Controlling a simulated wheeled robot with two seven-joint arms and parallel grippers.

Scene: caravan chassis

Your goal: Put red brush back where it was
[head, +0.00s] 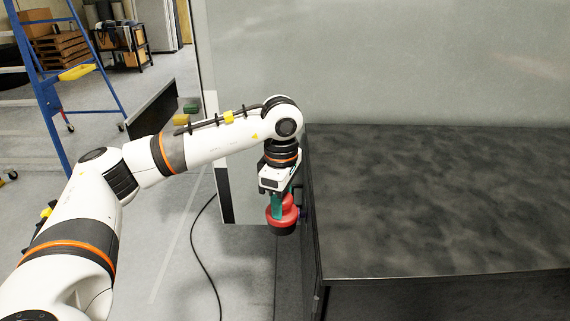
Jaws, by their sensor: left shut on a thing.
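The red brush (284,213) shows in the head view, with a red body and a dark underside. My left gripper (278,200) points down and is shut on the brush, with its green-tinted fingers at the brush's top. The brush hangs just left of the dark box-like counter (430,200), below the level of its top. I cannot tell whether the brush touches the counter's side or anything under it. My right gripper is not in view.
The counter's dark top is bare. A large pale panel (390,60) stands behind it. A black cable (205,262) lies on the grey floor to the left. A blue ladder (50,95) and green and yellow blocks (186,113) are farther back left.

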